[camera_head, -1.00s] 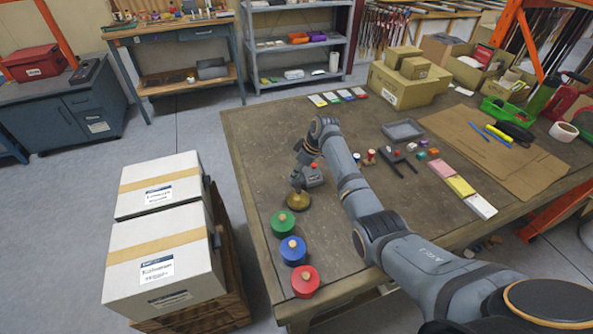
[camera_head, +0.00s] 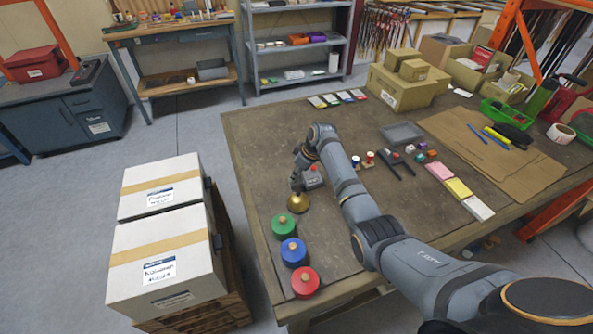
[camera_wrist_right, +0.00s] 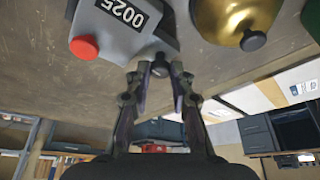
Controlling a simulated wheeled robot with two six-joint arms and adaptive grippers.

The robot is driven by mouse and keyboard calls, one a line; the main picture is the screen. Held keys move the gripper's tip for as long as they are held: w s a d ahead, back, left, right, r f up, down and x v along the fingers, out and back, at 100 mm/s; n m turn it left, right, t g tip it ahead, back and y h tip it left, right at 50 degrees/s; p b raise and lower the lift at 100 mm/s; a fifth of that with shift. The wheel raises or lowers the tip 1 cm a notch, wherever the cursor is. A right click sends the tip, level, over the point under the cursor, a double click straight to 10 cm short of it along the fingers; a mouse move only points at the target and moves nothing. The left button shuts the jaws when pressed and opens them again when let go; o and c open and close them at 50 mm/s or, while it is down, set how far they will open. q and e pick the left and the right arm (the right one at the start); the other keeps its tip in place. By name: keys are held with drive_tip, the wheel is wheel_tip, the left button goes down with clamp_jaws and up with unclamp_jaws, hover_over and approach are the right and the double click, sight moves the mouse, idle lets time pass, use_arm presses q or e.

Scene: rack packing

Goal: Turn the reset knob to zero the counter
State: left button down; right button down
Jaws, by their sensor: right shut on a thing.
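The counter (camera_head: 314,178) is a small grey box with a red button on the table, just right of the brass bell. In the right wrist view the counter (camera_wrist_right: 115,25) shows the digits 0025. Its dark round reset knob (camera_wrist_right: 160,66) sticks out from its side. My right gripper (camera_head: 296,186) is at the counter's left side, above the bell. In the wrist view my right gripper (camera_wrist_right: 160,76) has its fingertips on either side of the knob, shut on it. The gripper partly hides the knob. My left gripper is not in view.
The brass bell (camera_head: 297,203) stands close to the gripper; it also shows in the wrist view (camera_wrist_right: 236,15). Green (camera_head: 284,226), blue (camera_head: 293,252) and red (camera_head: 305,282) knobbed discs line the table's left edge. White boxes (camera_head: 165,262) stand left of the table.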

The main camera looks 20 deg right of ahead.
drive_tip(key=m+p, duration=0.3)
drive_tip(key=m+h+p, duration=0.1)
drive_tip(key=p, duration=0.1)
drive_tip(key=shift+s+a+r+t, duration=0.15)
drive_tip(key=shift+r+t, duration=0.1)
drive_tip(key=shift+t, duration=0.15)
drive_tip(key=shift+a+m+h+p, duration=0.1)
drive_tip(key=shift+m+h+p, duration=0.5)
drive_tip(key=shift+m, duration=0.5)
drive_tip(key=shift+f+m+h+p, duration=0.1)
drive_tip(key=shift+m+h+p, duration=0.3)
drive_tip(key=shift+m, duration=0.5)
drive_tip(key=shift+a+f+m, duration=0.1)
drive_tip(key=shift+a+m, duration=0.05)
drive_tip(key=shift+m, duration=0.75)
drive_tip(key=shift+f+m+h, duration=0.1)
drive_tip(key=shift+m+h, duration=0.5)
drive_tip(key=shift+m, duration=0.3)
drive_tip(key=shift+a+m+h+b, duration=0.1)
drive_tip(key=shift+m+h+b, duration=0.4)
drive_tip(key=shift+m, duration=0.7)
drive_tip(key=shift+m+g+h+b, duration=0.35)
drive_tip(key=shift+m+b, duration=0.55)
drive_tip(key=shift+m, duration=0.5)
